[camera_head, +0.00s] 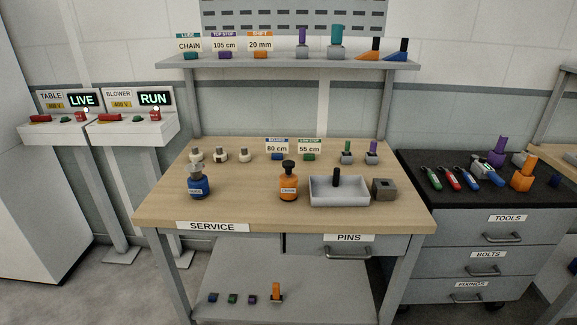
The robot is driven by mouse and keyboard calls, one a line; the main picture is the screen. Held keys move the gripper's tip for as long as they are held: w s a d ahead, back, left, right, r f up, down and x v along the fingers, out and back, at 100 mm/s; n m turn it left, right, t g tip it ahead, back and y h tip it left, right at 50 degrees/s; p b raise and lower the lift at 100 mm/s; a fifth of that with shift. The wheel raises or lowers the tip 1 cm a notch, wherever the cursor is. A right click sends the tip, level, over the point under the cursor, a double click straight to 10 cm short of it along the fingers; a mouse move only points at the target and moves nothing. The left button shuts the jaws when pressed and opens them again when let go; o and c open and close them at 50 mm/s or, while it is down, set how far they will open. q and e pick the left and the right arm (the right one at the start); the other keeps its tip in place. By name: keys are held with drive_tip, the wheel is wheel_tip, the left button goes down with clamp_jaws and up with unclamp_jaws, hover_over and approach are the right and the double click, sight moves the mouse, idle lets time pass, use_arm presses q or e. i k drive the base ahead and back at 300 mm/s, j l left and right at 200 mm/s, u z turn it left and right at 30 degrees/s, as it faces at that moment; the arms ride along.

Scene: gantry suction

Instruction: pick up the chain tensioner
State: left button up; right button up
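No thing in view is labelled as the chain tensioner, and I cannot tell which one it is. Small fittings stand about: a grey block with a dark hole (384,190) at the bench's right, an orange piece with a post (276,292) on the lower shelf, and an orange one (523,177) and a purple one (497,152) on the tool cabinet. More blocks with posts, purple (302,43) and teal (337,41), stand on the upper shelf. Neither of my grippers is in view.
The wooden bench (240,205) carries a blue bottle (198,183), an orange bottle (288,183) and a grey tray (325,198) with a black upright piece. Its front middle is clear. The tool cabinet (465,225) stands right; LIVE and RUN control boxes (135,130) stand left.

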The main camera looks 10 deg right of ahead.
sight(287, 186)
drive_tip(key=i+j, duration=0.15)
drive_tip(key=i, duration=0.25)
drive_tip(key=i+j+z, duration=0.15)
drive_tip(key=i, duration=0.25)
drive_tip(key=z, duration=1.3)
